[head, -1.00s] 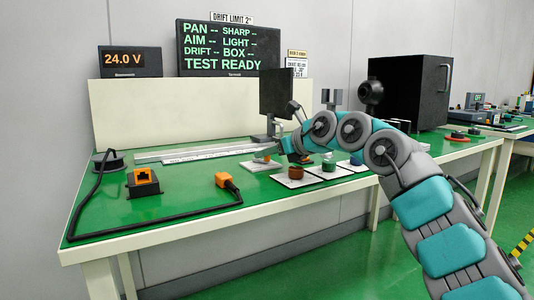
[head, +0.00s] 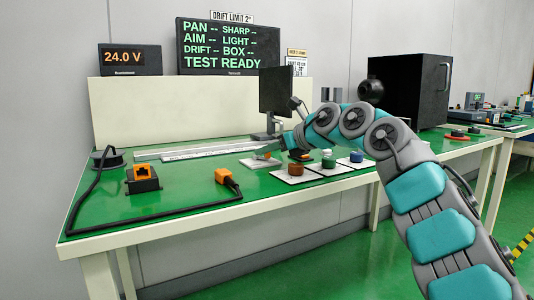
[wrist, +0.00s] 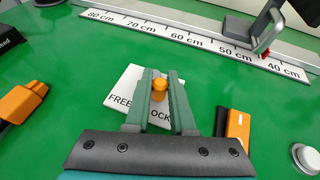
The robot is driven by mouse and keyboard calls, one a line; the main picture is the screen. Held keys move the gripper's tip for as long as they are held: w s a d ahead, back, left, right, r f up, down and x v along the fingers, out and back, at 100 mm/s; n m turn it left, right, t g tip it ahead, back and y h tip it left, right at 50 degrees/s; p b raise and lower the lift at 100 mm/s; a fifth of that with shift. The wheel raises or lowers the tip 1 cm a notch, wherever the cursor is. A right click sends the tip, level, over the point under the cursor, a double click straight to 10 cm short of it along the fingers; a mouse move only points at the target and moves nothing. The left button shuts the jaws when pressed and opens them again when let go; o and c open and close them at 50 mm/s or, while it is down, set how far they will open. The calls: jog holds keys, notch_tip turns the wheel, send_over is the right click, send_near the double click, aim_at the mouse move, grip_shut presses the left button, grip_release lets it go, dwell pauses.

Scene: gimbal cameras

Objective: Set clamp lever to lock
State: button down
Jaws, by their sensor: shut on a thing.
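The clamp lever's orange knob (wrist: 160,86) stands in the middle of the wrist view, over a white card (wrist: 122,96) printed FREE and, partly covered, LOCK. My gripper (wrist: 161,84) has its two green fingers on either side of the knob and is shut on it. Which mark the lever points at cannot be told, since the fingers cover its lower part and some of the card. In the head view my gripper (head: 272,149) is small, at the card (head: 258,163) on the green bench.
A scale rail (wrist: 190,38) with a black upright panel (head: 276,92) lies behind. An orange-topped block (wrist: 237,124) is close right of my gripper. An orange plug (head: 228,180) with black cable is left. Coloured knobs on white cards (head: 312,173) stand near the front edge.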

dwell(0.6)
jog(key=c, duration=0.8)
grip_release()
jog(key=shift+n+y, duration=0.3)
jog(key=shift+o, duration=0.2)
jog(key=shift+d, duration=0.1)
jog(key=b+v, duration=0.2)
jog(key=v, duration=0.5)
jog(key=shift+s+d+r, duration=0.1)
jog(key=shift+d+r, duration=0.15)
jog(key=shift+r, duration=0.05)
